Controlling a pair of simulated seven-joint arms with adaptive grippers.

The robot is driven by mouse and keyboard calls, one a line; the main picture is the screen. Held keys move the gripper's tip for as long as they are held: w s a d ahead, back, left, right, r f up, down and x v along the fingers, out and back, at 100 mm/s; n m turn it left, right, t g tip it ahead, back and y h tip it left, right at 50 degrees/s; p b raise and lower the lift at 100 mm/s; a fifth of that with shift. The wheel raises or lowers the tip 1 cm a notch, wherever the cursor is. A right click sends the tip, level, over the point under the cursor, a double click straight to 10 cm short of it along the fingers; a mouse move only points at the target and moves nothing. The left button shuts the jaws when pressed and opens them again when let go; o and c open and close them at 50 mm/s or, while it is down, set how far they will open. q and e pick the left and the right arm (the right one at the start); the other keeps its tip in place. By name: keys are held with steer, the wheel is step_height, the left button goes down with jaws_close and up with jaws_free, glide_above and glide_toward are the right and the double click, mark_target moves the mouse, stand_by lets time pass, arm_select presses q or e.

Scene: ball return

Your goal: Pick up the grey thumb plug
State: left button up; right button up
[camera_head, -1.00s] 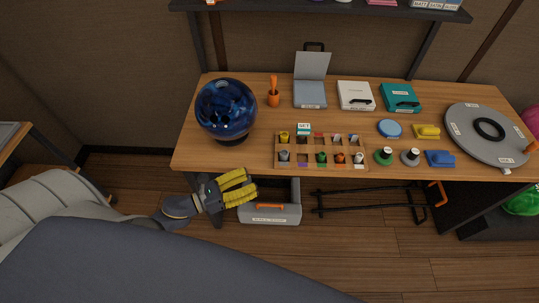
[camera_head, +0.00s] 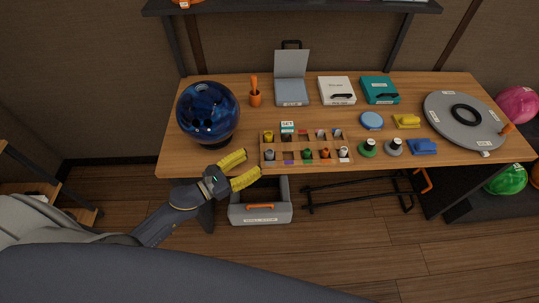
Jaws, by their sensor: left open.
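A shallow wooden tray (camera_head: 297,163) with small compartments lies at the table's front edge and holds small coloured plugs. A grey plug (camera_head: 270,155) sits in its front-left compartment, just in front of a yellow plug (camera_head: 269,136). It looks like the grey thumb plug, though it is small in the picture. My left gripper (camera_head: 252,163) has yellow fingers, spread open and empty. In the picture it is just left of the tray, near the table's front edge, apart from the grey plug. My right gripper is out of view.
A blue ball (camera_head: 208,112) stands left of the tray, close behind my left gripper. A green-based piece (camera_head: 368,149) and a grey-based piece (camera_head: 394,148) stand right of the tray. A grey toolbox (camera_head: 261,212) is on the floor below.

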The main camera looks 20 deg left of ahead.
mark_target(266, 154)
arm_select(q)
steer(key=shift+f+x, duration=0.1)
steer(key=shift+x, duration=1.75)
steer(key=shift+f+x, duration=0.15)
steer(key=shift+x, duration=1.65)
steer(key=shift+w+a, duration=0.1)
steer(key=c, duration=1.1)
